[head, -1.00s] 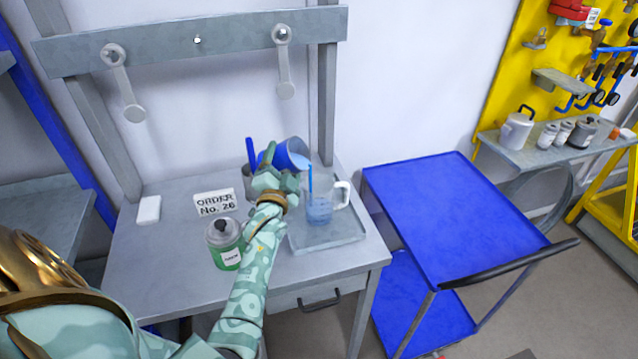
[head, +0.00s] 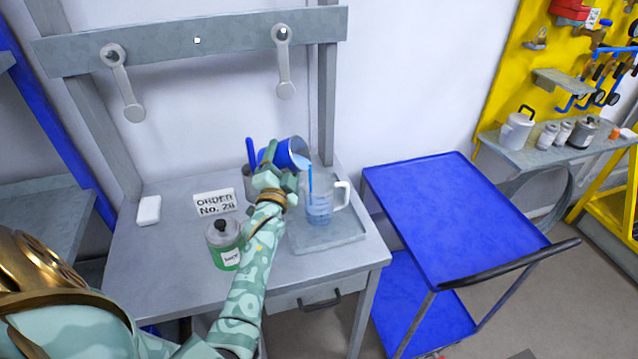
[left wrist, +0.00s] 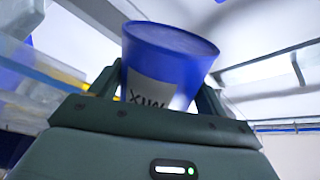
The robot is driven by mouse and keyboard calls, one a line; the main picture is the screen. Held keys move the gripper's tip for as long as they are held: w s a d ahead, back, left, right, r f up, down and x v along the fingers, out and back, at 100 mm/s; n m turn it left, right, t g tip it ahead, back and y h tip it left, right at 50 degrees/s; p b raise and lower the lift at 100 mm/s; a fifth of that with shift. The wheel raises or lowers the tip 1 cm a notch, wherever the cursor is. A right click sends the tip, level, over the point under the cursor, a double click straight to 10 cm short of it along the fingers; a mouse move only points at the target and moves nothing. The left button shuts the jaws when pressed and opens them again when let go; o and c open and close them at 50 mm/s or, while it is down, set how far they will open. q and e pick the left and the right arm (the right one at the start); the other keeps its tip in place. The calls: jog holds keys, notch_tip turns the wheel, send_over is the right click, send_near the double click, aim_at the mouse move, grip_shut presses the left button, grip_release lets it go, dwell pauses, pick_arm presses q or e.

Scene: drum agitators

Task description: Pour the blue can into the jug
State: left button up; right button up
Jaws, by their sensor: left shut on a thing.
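My left gripper (head: 272,177) is shut on the blue can (head: 291,153) and holds it tilted above the tray, its mouth toward the jug. In the left wrist view the blue can (left wrist: 168,60) sits between the fingers (left wrist: 160,90), with a label partly reading "MIX". A stream of blue liquid runs from the can down into the clear jug (head: 322,205). The jug stands upright on a grey tray (head: 338,240), handle to the right, with blue liquid in its lower part. My right gripper does not show.
A grey container (head: 249,178) with a blue stick stands behind the gripper. A blue cart (head: 450,210) stands right.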

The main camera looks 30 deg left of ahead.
pick_arm(q)
jog(key=shift+r+m, duration=0.2)
jog(key=shift+m, duration=0.2)
dwell(0.5)
jog(key=shift+w+d+f+m+h+b, duration=0.15)
jog(key=shift+f+m+h+b, duration=0.15)
jog(key=shift+f+m+b, duration=0.95)
dwell(0.9)
jog(key=shift+d+r+t, duration=0.25)
jog(key=shift+r+t, duration=0.05)
jog(key=shift+r, duration=0.35)
dwell(0.4)
